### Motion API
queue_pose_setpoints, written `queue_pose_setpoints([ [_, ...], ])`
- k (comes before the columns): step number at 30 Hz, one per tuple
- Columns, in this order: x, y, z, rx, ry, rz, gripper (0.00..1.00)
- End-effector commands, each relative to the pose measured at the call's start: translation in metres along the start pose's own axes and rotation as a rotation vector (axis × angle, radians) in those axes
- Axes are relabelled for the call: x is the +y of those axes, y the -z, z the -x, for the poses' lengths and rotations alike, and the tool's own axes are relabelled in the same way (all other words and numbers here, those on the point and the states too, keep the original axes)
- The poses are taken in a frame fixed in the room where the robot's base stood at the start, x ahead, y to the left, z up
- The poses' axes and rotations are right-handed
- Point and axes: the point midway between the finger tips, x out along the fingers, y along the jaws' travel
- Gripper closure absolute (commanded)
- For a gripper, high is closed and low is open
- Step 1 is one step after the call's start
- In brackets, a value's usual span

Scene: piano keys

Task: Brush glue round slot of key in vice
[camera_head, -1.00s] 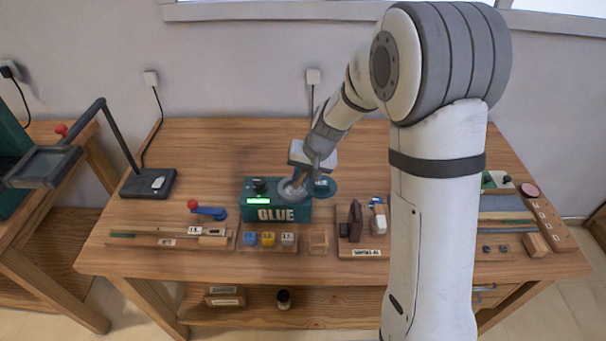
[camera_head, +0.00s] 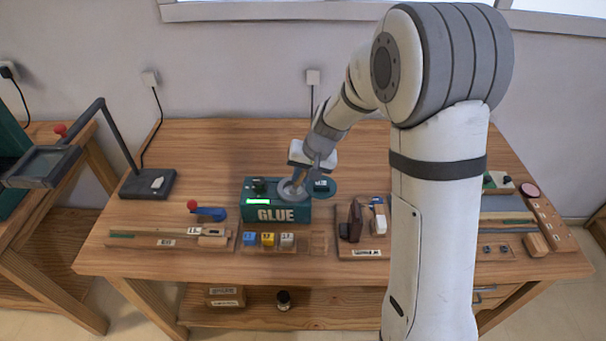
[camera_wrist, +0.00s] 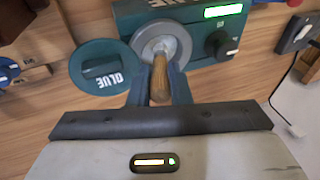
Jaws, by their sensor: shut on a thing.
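The glue pot is a teal box marked GLUE (camera_head: 276,213) near the middle of the bench, with a round grey opening (camera_wrist: 162,44) in its top. My gripper (camera_wrist: 158,88) is over this opening, shut on a wooden brush handle (camera_wrist: 160,76). The handle points into the opening; the bristles are hidden. The round teal lid (camera_wrist: 105,66) lies beside the pot. A blue clamp with a red ball knob (camera_head: 208,213) stands left of the pot, behind a long wooden tray (camera_head: 150,241) with a pale block at its right end. I cannot make out a slot there.
Blue, yellow and grey cubes (camera_head: 268,239) sit in a small rack before the pot. A board with brown upright pieces (camera_head: 360,252) stands to the right. A lamp base (camera_head: 148,185) is at the left rear. The bench behind the pot is clear.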

Motion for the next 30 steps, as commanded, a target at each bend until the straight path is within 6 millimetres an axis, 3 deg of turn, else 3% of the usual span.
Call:
queue_pose_setpoints([
  [8,-0.002,0.0,0.005,-0.004,-0.001,0.0,1.0],
  [30,-0.02,0.011,0.061,-0.001,0.0,0.001,1.0],
])
